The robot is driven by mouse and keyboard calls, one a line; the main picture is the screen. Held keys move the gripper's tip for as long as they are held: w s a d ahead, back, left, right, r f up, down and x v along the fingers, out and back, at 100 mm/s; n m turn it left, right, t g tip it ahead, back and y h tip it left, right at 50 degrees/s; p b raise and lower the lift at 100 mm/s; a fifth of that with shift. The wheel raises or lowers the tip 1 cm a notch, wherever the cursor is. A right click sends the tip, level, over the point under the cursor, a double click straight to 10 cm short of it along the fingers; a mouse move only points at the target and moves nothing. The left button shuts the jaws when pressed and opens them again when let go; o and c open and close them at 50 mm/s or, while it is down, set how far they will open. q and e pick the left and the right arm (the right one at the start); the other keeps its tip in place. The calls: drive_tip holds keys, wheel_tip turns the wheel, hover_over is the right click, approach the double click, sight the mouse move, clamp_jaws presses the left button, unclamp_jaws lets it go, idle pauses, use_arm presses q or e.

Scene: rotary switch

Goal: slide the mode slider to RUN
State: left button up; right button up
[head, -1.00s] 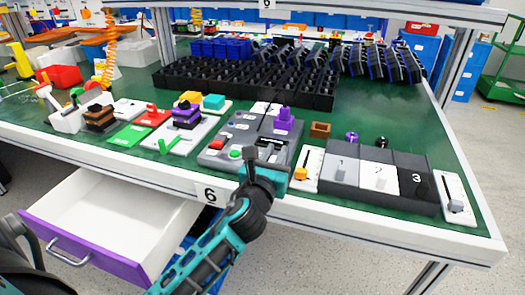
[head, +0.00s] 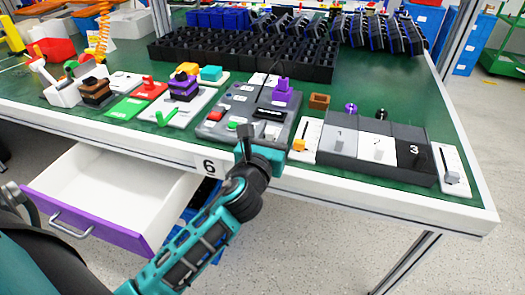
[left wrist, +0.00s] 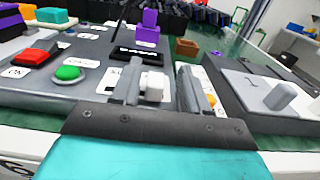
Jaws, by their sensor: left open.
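A grey control panel (head: 212,131) stands near the table's front edge. It carries a red button (left wrist: 35,57), a green button (left wrist: 69,73), a black display (head: 268,114) and a purple block (head: 282,93). My left gripper (head: 257,143) is at the panel's front right. In the left wrist view my left gripper (left wrist: 160,78) is open, its fingers on either side of a white knob (left wrist: 153,86) on the panel; contact cannot be told. Which control is the mode slider cannot be told; its labels are unreadable or covered. My right gripper is not in view.
Right of the panel are a white slider plate with an orange knob (head: 299,145), a numbered block (head: 377,147) and another plate with a grey knob (head: 452,178). A brown open box (head: 319,101) stands behind. An open drawer (head: 120,190) juts out below.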

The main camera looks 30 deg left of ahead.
use_arm(q)
drive_tip(key=v, duration=1)
drive_tip(key=shift+s+d, duration=0.25)
drive_tip(key=shift+s, duration=0.1)
drive_tip(key=s+d+f+n+g+h, duration=0.35)
drive_tip(key=f+n, duration=0.55)
drive_tip(key=n, duration=0.5)
drive_tip(key=s+d+f+n+g+h, duration=0.35)
drive_tip(key=f+n, duration=0.45)
drive_tip(key=n, duration=0.7)
wheel_tip(320, 180, up, 7)
drive_tip(key=s+a+n+y+p, duration=0.1)
drive_tip(key=p, duration=1.1)
drive_tip(key=shift+a+n, duration=0.3)
drive_tip(key=shift+n, duration=0.1)
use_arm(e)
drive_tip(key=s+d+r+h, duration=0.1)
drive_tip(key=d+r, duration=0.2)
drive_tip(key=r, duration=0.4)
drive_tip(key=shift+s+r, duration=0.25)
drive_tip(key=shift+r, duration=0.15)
